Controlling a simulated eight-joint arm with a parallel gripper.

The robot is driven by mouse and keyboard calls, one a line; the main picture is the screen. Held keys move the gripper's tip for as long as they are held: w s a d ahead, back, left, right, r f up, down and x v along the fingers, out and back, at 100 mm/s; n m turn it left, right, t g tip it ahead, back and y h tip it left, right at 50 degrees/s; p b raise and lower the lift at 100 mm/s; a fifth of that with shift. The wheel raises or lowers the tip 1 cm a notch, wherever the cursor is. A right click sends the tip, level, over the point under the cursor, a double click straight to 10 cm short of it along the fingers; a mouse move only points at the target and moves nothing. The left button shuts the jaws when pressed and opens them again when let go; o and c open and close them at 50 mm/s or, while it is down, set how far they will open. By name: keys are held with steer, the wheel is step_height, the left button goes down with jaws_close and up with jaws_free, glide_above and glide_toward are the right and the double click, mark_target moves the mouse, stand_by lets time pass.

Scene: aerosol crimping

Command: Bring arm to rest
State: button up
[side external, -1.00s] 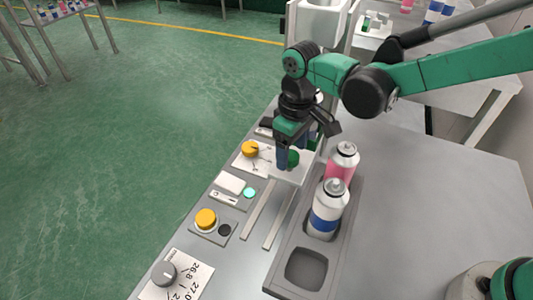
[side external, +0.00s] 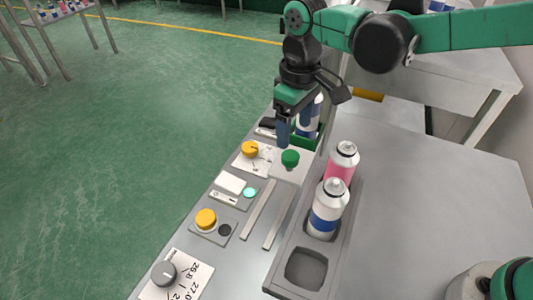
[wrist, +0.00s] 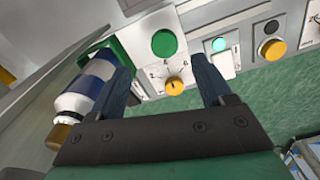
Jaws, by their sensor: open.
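My gripper (side external: 295,132) is open and empty, above a white block (side external: 284,176) with a green round top piece (side external: 290,158). The fingers are clear of the green piece. In the wrist view the open fingers (wrist: 162,72) frame the green round piece (wrist: 164,42) and a yellow dial knob (wrist: 176,86) beyond them. A blue and white can (side external: 314,124) stands behind the gripper beside a green part, partly hidden; in the wrist view it lies left of the fingers (wrist: 84,92).
A grey tray (side external: 304,268) holds a pink can (side external: 341,163) and a blue-banded can (side external: 327,212), with an empty front pocket. Yellow knobs (side external: 206,218), a switch panel and a grey dial (side external: 164,273) line the left edge. The right tabletop (side external: 430,190) is mostly bare.

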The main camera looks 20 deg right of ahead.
steer(key=s+d+r+m+t, duration=0.2)
steer(key=s+d+m+t, duration=0.1)
steer(key=d, duration=0.5)
steer(key=s+d+r+m+t, duration=0.1)
steer(key=s+d+m+t, duration=0.2)
steer(key=s+d, duration=0.3)
steer(key=shift+d+r+t, duration=0.4)
steer(key=shift+d+t, duration=0.2)
steer(key=shift+d, duration=0.45)
